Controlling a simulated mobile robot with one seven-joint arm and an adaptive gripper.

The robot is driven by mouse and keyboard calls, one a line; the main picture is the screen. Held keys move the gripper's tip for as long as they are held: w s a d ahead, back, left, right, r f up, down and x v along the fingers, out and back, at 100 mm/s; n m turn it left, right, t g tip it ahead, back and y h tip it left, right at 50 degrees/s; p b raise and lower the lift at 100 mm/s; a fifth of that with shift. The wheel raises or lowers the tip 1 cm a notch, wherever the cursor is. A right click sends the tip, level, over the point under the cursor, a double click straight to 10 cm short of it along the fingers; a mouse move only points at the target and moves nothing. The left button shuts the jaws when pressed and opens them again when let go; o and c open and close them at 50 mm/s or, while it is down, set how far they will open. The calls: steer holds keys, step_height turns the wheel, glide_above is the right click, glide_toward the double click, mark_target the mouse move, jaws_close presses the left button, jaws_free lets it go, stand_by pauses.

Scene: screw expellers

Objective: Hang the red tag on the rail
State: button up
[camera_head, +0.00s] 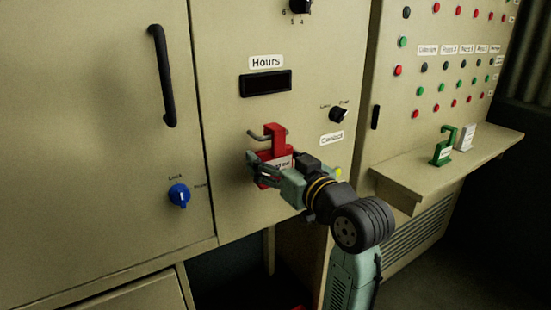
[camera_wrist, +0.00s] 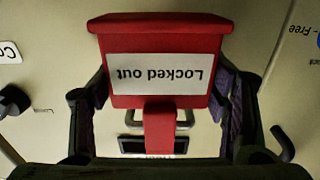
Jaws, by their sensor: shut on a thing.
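The red tag (camera_head: 276,143) has a white "Locked out" label and a narrow hook at its top. It hangs roughly upright in front of the cabinet, and it fills the middle of the wrist view upside down (camera_wrist: 162,40). My gripper (camera_head: 268,170) is shut on the tag's body, one finger at each side, as the wrist view also shows (camera_wrist: 162,92). The rail (camera_head: 253,135) is a short grey bar on the cabinet panel below the Hours display. The tag's hook overlaps the rail in the head view. I cannot tell whether it rests on the rail or stands in front.
The Hours display (camera_head: 265,83) is above the rail. A black rotary knob (camera_head: 338,115) is to its right and a blue Lock/Free knob (camera_head: 179,195) to its lower left.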

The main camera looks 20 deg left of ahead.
stand_by(0.3)
steer(key=o, duration=1.2)
steer(key=shift+o, duration=0.2)
steer(key=shift+f, duration=0.1)
